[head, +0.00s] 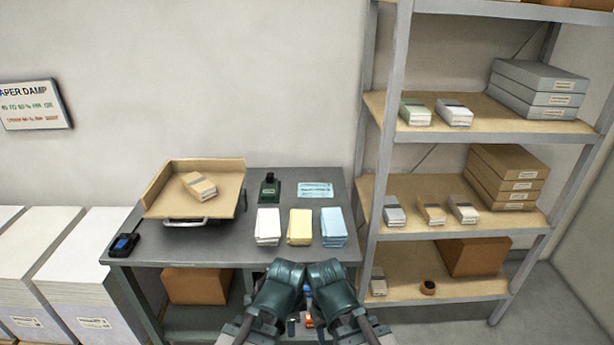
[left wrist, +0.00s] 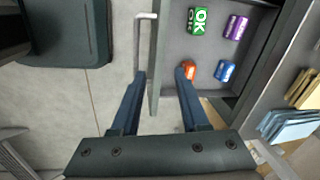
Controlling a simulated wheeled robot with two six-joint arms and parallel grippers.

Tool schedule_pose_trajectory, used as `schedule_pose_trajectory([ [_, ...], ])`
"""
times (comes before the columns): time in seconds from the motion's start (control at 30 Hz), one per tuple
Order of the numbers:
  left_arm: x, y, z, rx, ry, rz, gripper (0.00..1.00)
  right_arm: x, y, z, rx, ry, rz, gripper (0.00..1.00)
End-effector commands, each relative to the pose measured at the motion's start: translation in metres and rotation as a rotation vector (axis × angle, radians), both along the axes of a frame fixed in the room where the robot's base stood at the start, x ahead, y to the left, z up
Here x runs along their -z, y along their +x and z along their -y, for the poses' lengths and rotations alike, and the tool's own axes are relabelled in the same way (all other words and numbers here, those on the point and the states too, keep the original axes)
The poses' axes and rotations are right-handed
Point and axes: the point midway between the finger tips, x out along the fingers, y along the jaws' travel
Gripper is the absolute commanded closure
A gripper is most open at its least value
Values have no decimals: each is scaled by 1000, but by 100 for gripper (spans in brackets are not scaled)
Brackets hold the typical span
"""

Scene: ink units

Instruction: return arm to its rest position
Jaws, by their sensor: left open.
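Both my arms reach in from the bottom middle of the head view, close together in front of the table. Their teal links hide the grippers there. In the left wrist view my left gripper (left wrist: 160,76) is open, its two fingers apart. The front panel of an open drawer (left wrist: 156,60) runs between the fingers, with its bar handle (left wrist: 139,40) on the left side. I cannot tell whether the fingers touch the panel. My right gripper cannot be made out in either view.
The drawer holds a green OK block (left wrist: 198,21), a purple block (left wrist: 236,27), a blue block (left wrist: 224,70) and an orange one (left wrist: 189,71). The grey table (head: 182,247) bears a tan tray (head: 165,206) and paper stacks. A shelf rack (head: 378,150) stands right.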

Motion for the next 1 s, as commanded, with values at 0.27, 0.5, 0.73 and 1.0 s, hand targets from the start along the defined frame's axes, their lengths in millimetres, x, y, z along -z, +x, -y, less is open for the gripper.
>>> schedule_pose_trajectory([
  [0.27, -5, -11, -4, -276, -11, -40, 55, -6, 0, 0, 0, 0, 0, 50],
  [0.5, -12, -27, -11, -670, -6, -80, 55, -14, 0, 0, 0, 0, 0, 50],
  [0.73, -16, -38, -16, -970, 11, -95, 55, -18, 0, 0, 0, 0, 0, 50],
  [1.0, -16, -40, -16, -1029, 15, -96, 55, -18, 0, 0, 0, 0, 0, 50],
])
